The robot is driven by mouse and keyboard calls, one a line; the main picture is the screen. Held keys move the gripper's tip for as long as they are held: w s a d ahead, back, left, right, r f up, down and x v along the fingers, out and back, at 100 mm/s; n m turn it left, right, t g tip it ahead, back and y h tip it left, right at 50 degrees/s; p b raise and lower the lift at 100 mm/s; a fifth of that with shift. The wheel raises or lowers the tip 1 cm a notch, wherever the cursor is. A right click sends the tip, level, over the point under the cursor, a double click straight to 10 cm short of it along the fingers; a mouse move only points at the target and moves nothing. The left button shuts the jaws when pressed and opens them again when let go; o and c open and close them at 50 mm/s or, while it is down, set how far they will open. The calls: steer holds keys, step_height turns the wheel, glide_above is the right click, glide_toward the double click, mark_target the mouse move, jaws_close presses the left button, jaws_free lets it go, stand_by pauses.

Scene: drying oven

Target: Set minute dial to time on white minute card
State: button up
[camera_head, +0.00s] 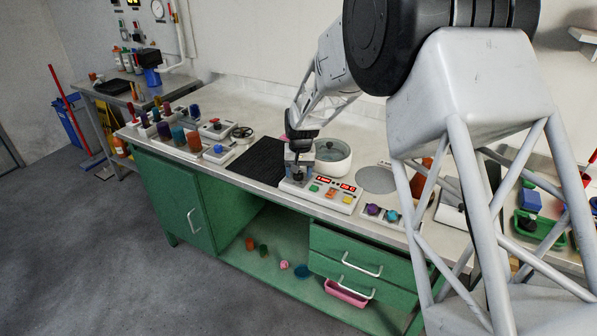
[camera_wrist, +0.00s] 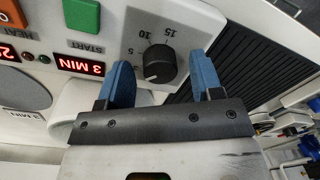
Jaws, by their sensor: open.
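The minute dial (camera_wrist: 160,63) is a black knob with a white pointer mark and 5, 10 and 15 printed around it. In the wrist view its pointer is toward the lower left, short of the 5. The red display (camera_wrist: 80,66) beside it reads 3 MIN. My gripper (camera_wrist: 164,75) is open, with its blue fingers on either side of the dial and gaps between. In the head view my gripper (camera_head: 299,150) is over the left end of the white control panel (camera_head: 318,203).
A green START button (camera_wrist: 82,15) and a HEAT button are near the dial. A round white pot (camera_head: 332,160) stands behind the panel. A black grooved mat (camera_head: 257,163) lies left. Purple and blue knobs (camera_head: 375,210) sit to the right.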

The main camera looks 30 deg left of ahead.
mark_target(301, 173)
steer(key=shift+r, duration=0.1)
steer(key=shift+d+r, duration=0.2)
steer(key=shift+r, duration=3.55)
steer(key=shift+w, duration=0.1)
steer(key=shift+d+r, duration=0.2)
steer(key=s+d+r+m, duration=0.1)
steer(key=s+d+r, duration=0.3)
steer(key=d, duration=0.8)
steer(key=s+d+r+m+t, duration=0.1)
steer(key=s+d+r, duration=0.1)
steer(key=d+r, duration=0.7)
steer(key=s+d+r+m, duration=0.1)
steer(key=s+d+r, duration=0.2)
steer(key=d, duration=1.1)
steer(key=s+d+r+m+t, duration=0.1)
steer(key=s+d+r, duration=0.1)
steer(key=s+d, duration=1.1)
steer(key=s+d+f+m, duration=0.1)
steer(key=s+d, duration=0.4)
steer(key=s, duration=0.3)
steer(key=s+d+f+m, duration=0.1)
steer(key=s+d+f, duration=0.1)
steer(key=s+d, duration=0.3)
steer(key=s, duration=0.3)
steer(key=shift+d+t+h, duration=0.3)
steer(key=shift+t+h, duration=0.1)
